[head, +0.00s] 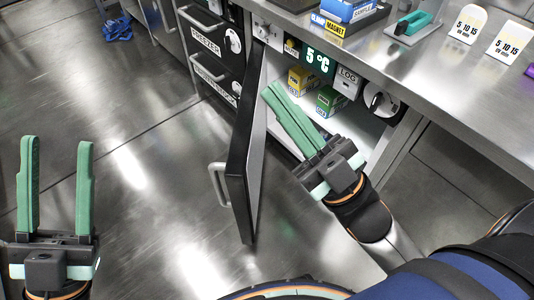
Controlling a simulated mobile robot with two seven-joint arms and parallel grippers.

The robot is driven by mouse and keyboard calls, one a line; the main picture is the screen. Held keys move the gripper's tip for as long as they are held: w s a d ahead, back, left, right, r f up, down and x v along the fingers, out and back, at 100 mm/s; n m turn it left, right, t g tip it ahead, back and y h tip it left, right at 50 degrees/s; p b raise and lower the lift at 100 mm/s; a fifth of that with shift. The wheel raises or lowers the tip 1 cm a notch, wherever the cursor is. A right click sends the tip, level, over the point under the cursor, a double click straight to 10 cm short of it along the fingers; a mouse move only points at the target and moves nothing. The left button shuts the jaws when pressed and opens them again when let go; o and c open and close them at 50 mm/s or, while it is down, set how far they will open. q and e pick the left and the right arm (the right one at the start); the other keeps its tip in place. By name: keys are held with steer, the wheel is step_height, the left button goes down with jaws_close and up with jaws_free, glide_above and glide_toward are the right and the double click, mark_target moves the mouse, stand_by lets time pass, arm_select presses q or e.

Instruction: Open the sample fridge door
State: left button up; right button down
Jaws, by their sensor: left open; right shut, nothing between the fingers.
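The sample fridge door (238,170) is a dark panel with a light inner face, standing ajar and swung out from under the bench. Its pale handle (217,183) is on the left, outer side. The fridge interior (286,127) shows behind it, with small boxes on a shelf. My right gripper (271,90) is shut and empty, on the inner side of the door in front of the opening; I cannot tell if it touches anything. My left gripper (57,142) is open and empty at the lower left, well apart from the door and handle.
A 5 °C display (317,61) and a LOG label (347,82) sit on the bench front. Drawers marked FREEZER (206,40) are left of the fridge. The steel bench top (430,85) carries boxes and signs. Blue items (117,29) lie far left; the floor (140,170) is otherwise clear.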

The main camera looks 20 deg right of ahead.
steer(key=w+a+f+n+g+y, duration=0.1)
steer(key=w+f+n+g+y, duration=0.1)
steer(key=f+n+g, duration=0.3)
steer(key=w+a+f+n+g+y, duration=0.1)
steer(key=a+f+n, duration=0.1)
steer(key=f, duration=0.4)
steer(key=n+g+h, duration=0.3)
steer(key=n+g, duration=0.5)
steer(key=n, duration=0.2)
glide_toward(246, 165)
steer(key=x, duration=0.3)
steer(key=b+x, duration=0.1)
steer(key=x, duration=0.2)
steer(key=shift+w+f+b, duration=0.2)
steer(key=shift+f+b, duration=0.05)
steer(key=shift+b, duration=0.05)
steer(key=shift+w+a, duration=0.1)
steer(key=shift+a, duration=0.2)
steer(key=shift+a, duration=0.1)
